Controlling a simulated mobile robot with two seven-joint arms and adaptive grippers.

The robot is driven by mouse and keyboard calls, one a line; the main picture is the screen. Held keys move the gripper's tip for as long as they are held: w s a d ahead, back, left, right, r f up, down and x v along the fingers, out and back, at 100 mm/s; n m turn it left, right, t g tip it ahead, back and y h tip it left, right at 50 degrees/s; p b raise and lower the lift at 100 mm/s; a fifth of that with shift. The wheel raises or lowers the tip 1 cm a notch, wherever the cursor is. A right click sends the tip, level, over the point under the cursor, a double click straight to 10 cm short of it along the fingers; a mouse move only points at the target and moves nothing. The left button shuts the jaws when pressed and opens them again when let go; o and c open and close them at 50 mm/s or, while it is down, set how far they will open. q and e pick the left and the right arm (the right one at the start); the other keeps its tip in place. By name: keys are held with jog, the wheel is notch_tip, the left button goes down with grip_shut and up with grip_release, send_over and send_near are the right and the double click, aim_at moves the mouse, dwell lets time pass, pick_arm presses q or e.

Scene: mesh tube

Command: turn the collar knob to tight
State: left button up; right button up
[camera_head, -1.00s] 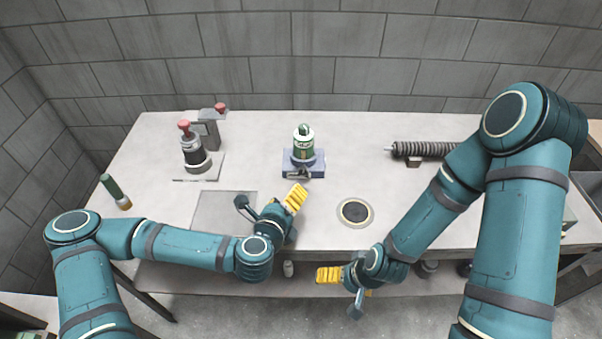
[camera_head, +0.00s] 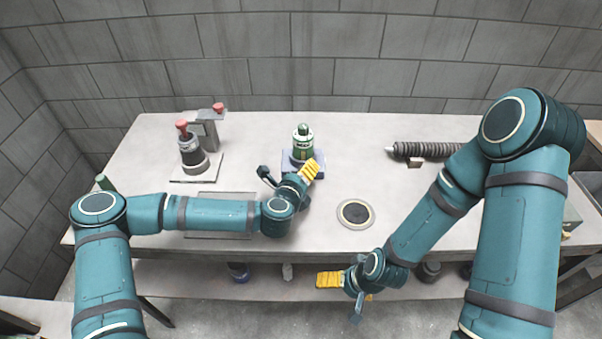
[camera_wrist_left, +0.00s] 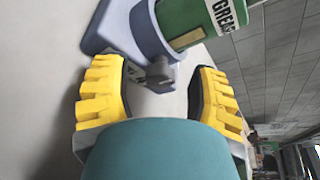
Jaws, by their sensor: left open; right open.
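A green grease canister (camera_head: 302,140) stands upright in a blue-grey collar base (camera_head: 291,160) at the middle of the table. The left wrist view shows the canister (camera_wrist_left: 195,18) and base (camera_wrist_left: 108,32), with a small grey collar knob (camera_wrist_left: 158,72) on the base's near side. In the head view my left gripper hides the knob. My left gripper (camera_head: 288,172) is open just in front of the base; in its wrist view the yellow fingers (camera_wrist_left: 158,88) stand on either side of the knob, apparently not touching it. My right gripper (camera_head: 338,296) is open and empty at the table's front edge.
A press-like device with red knobs (camera_head: 191,150) stands on a plate at the left. A dark ring (camera_head: 355,213) is set in the tabletop right of my left gripper. A ribbed black tube (camera_head: 425,150) lies at the back right.

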pick_arm(q)
grip_shut()
